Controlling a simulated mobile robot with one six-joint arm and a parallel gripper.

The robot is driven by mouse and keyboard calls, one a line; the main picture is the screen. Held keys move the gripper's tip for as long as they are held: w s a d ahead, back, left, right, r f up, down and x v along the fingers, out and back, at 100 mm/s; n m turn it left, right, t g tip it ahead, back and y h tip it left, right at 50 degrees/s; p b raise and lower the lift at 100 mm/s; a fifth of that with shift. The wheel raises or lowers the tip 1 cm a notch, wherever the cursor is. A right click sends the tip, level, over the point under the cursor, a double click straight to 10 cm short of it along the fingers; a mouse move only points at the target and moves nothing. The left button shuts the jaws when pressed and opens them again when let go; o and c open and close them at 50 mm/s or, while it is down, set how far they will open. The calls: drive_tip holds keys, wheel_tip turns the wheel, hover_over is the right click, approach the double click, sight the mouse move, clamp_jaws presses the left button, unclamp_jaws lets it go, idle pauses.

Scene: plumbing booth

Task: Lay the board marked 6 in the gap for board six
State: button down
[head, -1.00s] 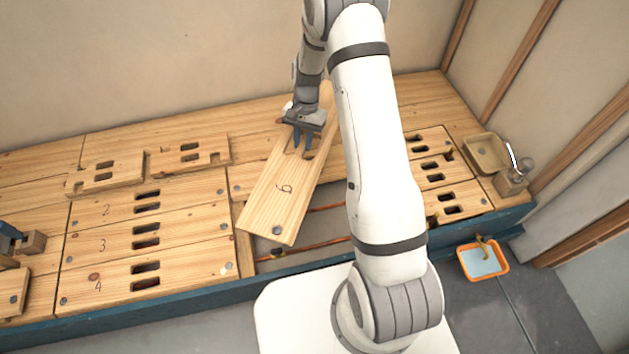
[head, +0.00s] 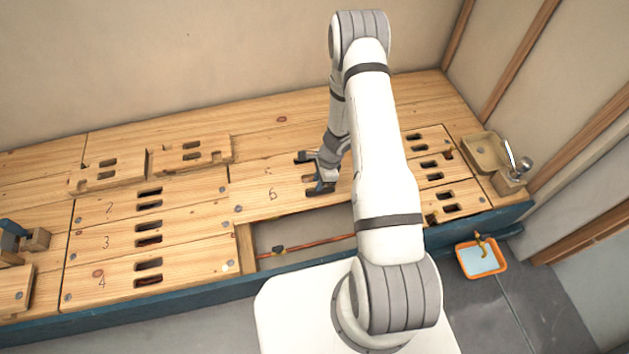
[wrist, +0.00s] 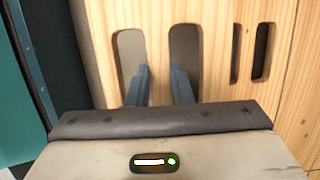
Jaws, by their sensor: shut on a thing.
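The board marked 6 (head: 262,200) is pale wood and looks level, its length running left to right in line with the rows of boards. My gripper (head: 320,184) is shut on it at its two slots. In the wrist view my fingers (wrist: 160,88) reach into these slots, and the board (wrist: 157,25) shows between them. An open gap (head: 310,228) with a copper pipe in it lies along the board's front edge. My arm hides the right part of board and gap. I cannot tell whether the board rests on anything or hangs just above.
Boards marked 2, 3 and 4 (head: 195,240) lie to the left. Two notched boards (head: 205,154) lie loose behind them. More slotted boards (head: 455,195) lie to the right. A blue front edge (head: 190,293) and an orange tray (head: 502,268) on the floor are nearer.

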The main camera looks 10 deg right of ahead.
wheel_tip(320, 180, down, 5)
drive_tip(key=b, duration=0.3)
drive_tip(key=shift+b, duration=0.3)
drive_tip(key=shift+a+b, duration=0.1)
drive_tip(key=shift+b, duration=0.25)
idle(0.6)
drive_tip(key=shift+f, duration=0.25)
drive_tip(key=shift+f+b, duration=0.3)
drive_tip(key=shift+b, duration=0.3)
drive_tip(key=shift+f+b, duration=1.25)
drive_tip(key=shift+b, duration=0.15)
drive_tip(key=c, duration=1.2)
unclamp_jaws()
drive_tip(key=shift+r, duration=0.15)
